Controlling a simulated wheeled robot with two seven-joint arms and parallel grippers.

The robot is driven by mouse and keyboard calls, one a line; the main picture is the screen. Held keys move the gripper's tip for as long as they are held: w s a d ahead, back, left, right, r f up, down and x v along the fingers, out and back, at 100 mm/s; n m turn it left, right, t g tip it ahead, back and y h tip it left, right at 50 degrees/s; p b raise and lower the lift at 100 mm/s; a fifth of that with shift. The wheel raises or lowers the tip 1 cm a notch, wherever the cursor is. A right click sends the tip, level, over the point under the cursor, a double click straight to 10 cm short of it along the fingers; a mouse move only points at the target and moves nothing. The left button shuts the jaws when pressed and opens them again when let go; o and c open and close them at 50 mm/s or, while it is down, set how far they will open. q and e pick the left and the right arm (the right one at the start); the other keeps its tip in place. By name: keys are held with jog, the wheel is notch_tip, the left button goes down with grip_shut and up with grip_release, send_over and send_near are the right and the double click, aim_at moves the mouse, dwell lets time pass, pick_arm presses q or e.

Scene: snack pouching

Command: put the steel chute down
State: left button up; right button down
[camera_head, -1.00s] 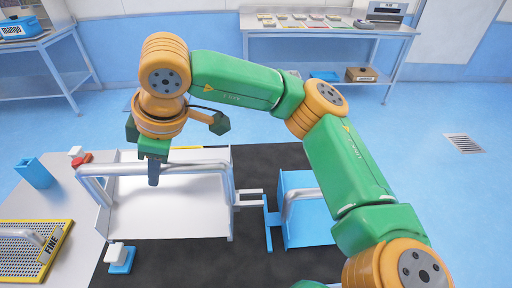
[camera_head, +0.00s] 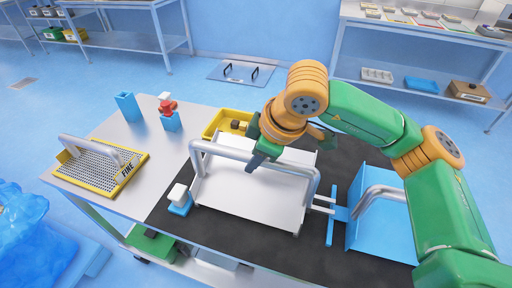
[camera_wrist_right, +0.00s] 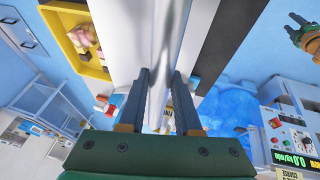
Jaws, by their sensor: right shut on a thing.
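The steel chute (camera_head: 250,197) is a pale, open tray with a grey tubular handle (camera_head: 300,167), over the black mat at the middle of the table. My right gripper (camera_head: 257,163) reaches down from above and is shut on the handle. In the right wrist view the bar runs between the fingers (camera_wrist_right: 158,78). The chute looks level; whether its underside touches the mat is hidden. My left gripper shows small at the top right of the right wrist view (camera_wrist_right: 296,22), away from the chute; its jaw opening is too small to judge.
A blue bracket (camera_head: 378,215) with a grey handle stands right of the chute. A white-topped blue block (camera_head: 179,198) is close at its left. A yellow bin (camera_head: 213,124) is behind. A yellow-framed "FINE" sieve (camera_head: 92,172) lies left. Bare table (camera_head: 150,165) lies between.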

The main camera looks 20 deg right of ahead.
jog(key=shift+s, duration=0.15)
jog(key=c, duration=0.6)
grip_release()
jog(key=shift+f, duration=0.1)
jog(key=v, duration=1.2)
jog(key=shift+d, duration=0.1)
